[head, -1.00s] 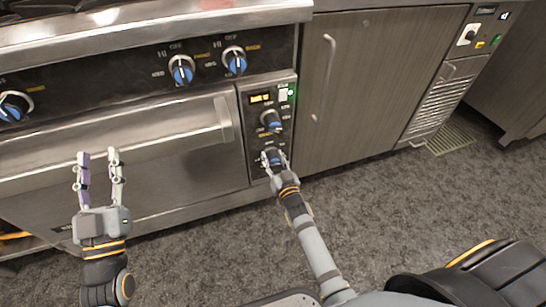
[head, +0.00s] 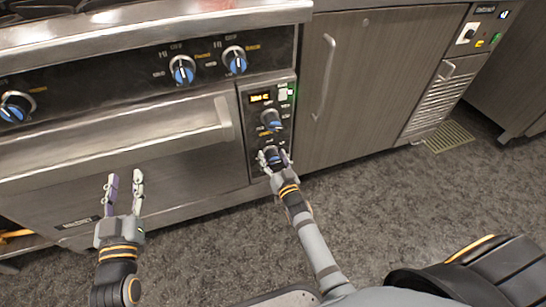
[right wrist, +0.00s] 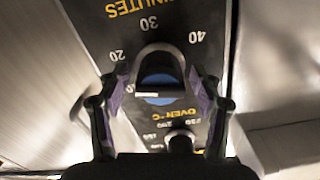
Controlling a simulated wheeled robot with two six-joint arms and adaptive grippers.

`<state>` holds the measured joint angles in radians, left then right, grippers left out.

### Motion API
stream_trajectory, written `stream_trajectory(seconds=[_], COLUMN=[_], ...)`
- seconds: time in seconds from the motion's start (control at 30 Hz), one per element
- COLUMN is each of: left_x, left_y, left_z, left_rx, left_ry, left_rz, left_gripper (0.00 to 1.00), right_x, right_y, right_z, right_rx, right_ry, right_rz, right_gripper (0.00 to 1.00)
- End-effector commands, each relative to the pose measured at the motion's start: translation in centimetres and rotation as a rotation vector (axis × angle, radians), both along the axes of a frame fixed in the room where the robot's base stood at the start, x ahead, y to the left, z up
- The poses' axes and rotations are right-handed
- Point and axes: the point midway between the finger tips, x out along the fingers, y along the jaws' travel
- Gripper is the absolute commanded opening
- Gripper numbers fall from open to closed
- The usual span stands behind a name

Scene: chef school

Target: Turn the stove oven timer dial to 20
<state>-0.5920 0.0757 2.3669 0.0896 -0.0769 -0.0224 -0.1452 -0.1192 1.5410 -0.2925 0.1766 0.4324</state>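The oven timer dial (head: 274,154) is the lowest knob on the oven's control panel in the head view. In the right wrist view the timer dial (right wrist: 160,82) is dark with a blue face and a white mark on its lower left. The upside-down scale shows 20 at left, 30 above and 40 at right. My right gripper (head: 275,159) is at the panel, its fingers spread on either side of the dial. I cannot tell whether they touch it. My left gripper (head: 124,192) is open and empty in front of the oven door.
The oven door handle (head: 120,145) juts out at left. The floor (head: 400,200) in front is clear.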

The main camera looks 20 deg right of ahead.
Motion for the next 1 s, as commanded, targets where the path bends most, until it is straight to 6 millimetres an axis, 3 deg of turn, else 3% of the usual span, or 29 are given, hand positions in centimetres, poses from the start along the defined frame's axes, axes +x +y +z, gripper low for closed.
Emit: stream_trajectory(seconds=[0.27,0.37,0.7,0.83,1.0], left_x=[0.0,0.0,0.0,0.0,0.0], left_y=[0.0,0.0,0.0,0.0,0.0], left_z=[0.1,0.1,0.0,0.1,0.1], left_rx=[0.001,0.001,0.001,0.001,0.0], left_ry=[-0.001,-0.001,-0.001,-0.001,-0.001], left_rz=[0.0,0.0,0.0,0.0,0.0], left_gripper=[0.4,0.4,0.4,0.4,0.4], right_x=[-0.4,-1.8,-9.7,-11.4,-12.0], right_y=[0.0,-0.1,-0.3,-0.4,-0.4], right_z=[0.0,-0.1,-0.1,-0.1,0.0], right_rx=[0.0,-0.001,0.0,0.0,0.0], right_ry=[0.0,0.002,0.003,0.001,-0.001], right_rz=[0.0,0.0,-0.001,0.0,0.0], right_gripper=[0.66,0.66,0.66,0.66,0.66])
